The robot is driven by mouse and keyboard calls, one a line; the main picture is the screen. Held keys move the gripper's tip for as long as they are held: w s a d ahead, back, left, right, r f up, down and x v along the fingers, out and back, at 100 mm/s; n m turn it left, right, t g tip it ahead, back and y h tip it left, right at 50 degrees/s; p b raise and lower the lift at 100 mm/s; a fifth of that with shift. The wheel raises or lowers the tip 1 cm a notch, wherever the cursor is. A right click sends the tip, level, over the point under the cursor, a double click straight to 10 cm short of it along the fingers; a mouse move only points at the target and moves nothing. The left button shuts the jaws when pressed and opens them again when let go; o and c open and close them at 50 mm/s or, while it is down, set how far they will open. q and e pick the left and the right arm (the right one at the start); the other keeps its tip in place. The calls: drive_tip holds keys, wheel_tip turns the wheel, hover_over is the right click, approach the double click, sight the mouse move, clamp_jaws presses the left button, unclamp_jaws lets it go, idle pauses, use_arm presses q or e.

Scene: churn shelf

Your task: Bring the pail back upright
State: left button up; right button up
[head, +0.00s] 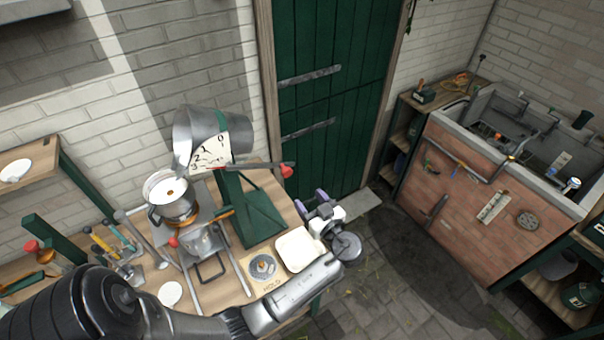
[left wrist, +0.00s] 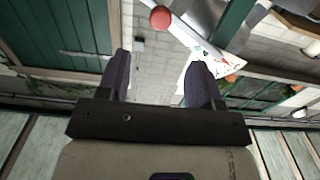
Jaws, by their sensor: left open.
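The grey metal pail (head: 204,132) hangs tilted on a green stand (head: 250,210), its mouth toward the left above a pot (head: 172,205) with white contents. A white numbered card (head: 210,152) sits in front of the pail. A lever (head: 250,165) reaches right from there and ends in a red knob (head: 287,171). My left gripper (head: 312,203) is open and empty, below and right of the knob. In the left wrist view its fingers (left wrist: 160,80) are apart, and the red knob (left wrist: 160,18) shows beyond them, not between them. My right gripper is not in view.
The wooden bench (head: 222,285) holds a white square dish (head: 298,249), a round weight on a board (head: 262,266) and several tools at left. A green door (head: 335,100) stands behind. A brick sink (head: 490,190) is at right, with open floor between.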

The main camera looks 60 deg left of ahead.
sight(288, 174)
use_arm(q)
drive_tip(key=a+p, duration=0.2)
drive_tip(key=a, duration=0.3)
drive_tip(key=a+p, duration=0.2)
drive_tip(key=a, duration=0.4)
drive_tip(key=shift+w+a+r, duration=0.1)
drive_tip(key=shift+w+r, duration=0.05)
drive_tip(key=shift+a+p, duration=0.35)
drive_tip(key=shift+a, duration=0.5)
clamp_jaws()
